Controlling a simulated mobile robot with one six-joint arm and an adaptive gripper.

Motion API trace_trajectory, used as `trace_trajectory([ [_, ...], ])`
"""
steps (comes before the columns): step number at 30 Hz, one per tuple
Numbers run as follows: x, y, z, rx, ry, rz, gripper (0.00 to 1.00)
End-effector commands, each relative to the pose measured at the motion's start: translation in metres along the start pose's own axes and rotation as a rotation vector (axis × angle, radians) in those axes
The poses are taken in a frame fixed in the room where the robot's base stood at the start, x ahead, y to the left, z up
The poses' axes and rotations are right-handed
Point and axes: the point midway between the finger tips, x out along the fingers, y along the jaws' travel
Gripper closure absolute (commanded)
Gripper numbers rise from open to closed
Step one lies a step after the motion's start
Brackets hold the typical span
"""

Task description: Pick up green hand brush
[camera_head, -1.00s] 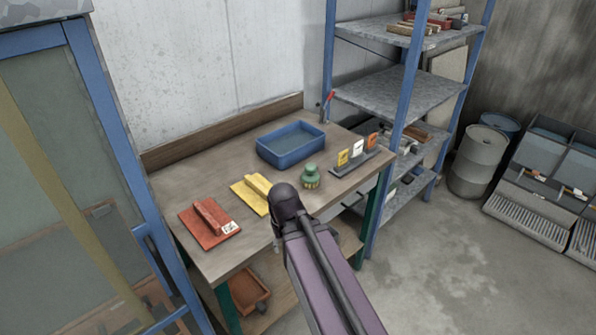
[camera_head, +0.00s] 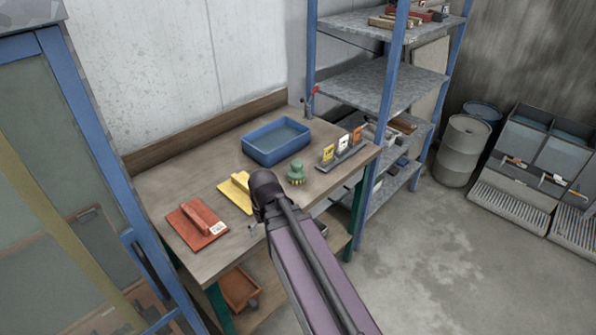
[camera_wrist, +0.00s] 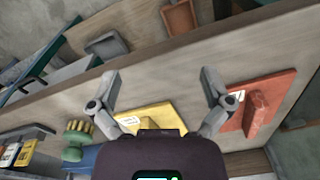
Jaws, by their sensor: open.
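The green hand brush (camera_head: 296,172) stands on the workbench (camera_head: 190,181), in front of the blue tray, in the head view. In the wrist view the brush (camera_wrist: 76,138) is at the lower left, with its bristles showing, outside and to the left of my fingers. My gripper (camera_wrist: 160,84) is open and empty over the bench's front edge. In the head view my arm hides most of the gripper; a fingertip shows near the red float.
A yellow float (camera_head: 236,194) and a red float (camera_head: 197,226) lie left of the brush. A blue tray (camera_head: 276,141) is behind it. A card holder (camera_head: 343,156) is to its right. A blue-post shelf (camera_head: 378,88) stands beyond the bench's right end.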

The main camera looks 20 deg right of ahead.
Motion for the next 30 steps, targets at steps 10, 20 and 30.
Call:
trace_trajectory([
  [10, -0.071, 0.086, -0.102, -0.054, 0.16, -0.035, 0.0],
  [20, -0.124, 0.186, -0.167, -0.097, 0.311, -0.017, 0.0],
  [30, -0.134, 0.213, -0.178, -0.11, 0.35, -0.003, 0.0],
])
